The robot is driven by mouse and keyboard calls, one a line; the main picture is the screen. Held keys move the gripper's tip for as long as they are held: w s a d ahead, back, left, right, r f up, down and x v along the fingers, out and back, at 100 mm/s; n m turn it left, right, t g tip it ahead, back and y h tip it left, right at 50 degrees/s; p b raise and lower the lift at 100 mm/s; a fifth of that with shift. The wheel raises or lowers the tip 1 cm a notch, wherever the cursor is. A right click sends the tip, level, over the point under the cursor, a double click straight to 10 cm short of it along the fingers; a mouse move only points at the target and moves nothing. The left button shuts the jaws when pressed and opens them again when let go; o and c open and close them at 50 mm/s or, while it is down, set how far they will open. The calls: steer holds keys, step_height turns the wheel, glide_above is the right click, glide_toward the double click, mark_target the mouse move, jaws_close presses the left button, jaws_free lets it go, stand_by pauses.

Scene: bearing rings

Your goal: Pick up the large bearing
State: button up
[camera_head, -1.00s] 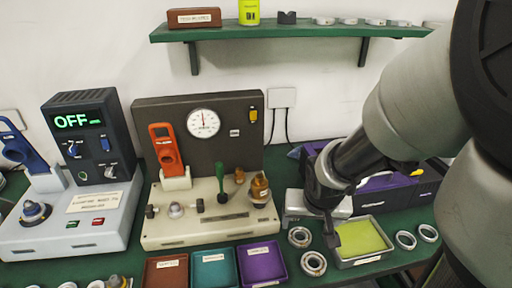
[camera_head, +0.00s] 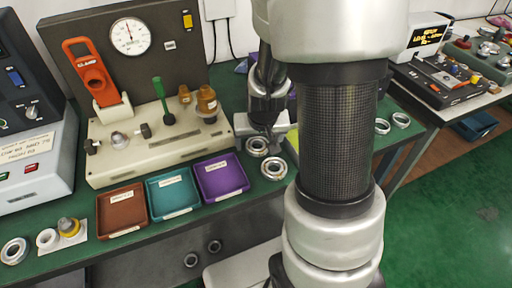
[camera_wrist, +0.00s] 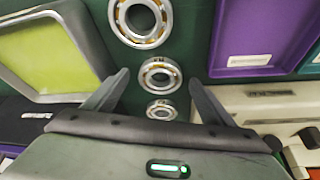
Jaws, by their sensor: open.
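The large bearing (camera_wrist: 140,41) is a silver ring with brass-coloured balls at the top of the wrist view, cut by the frame edge. It appears as the nearer ring (camera_head: 274,177) in the head view. A medium bearing (camera_wrist: 146,77) and a small bearing (camera_wrist: 161,116) line up below it in the wrist view. The medium one also shows in the head view (camera_head: 257,152). My gripper (camera_wrist: 158,76) is open and empty. Its fingertips appear either side of the medium bearing; the large one lies beyond them. In the head view my gripper (camera_head: 266,130) is behind the bearings, its tips unclear.
A tray with a yellow-green bottom (camera_wrist: 46,90) lies beside the bearings. The purple tray (camera_head: 222,178) is on the other side, with teal (camera_head: 173,194) and brown (camera_head: 122,212) trays beyond. The gauge console (camera_head: 150,150) stands close by. Two rings (camera_head: 400,119) lie at right.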

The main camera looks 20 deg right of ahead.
steer(key=shift+w+f, duration=0.1)
steer(key=shift+f, duration=0.05)
steer(key=c, duration=1.4)
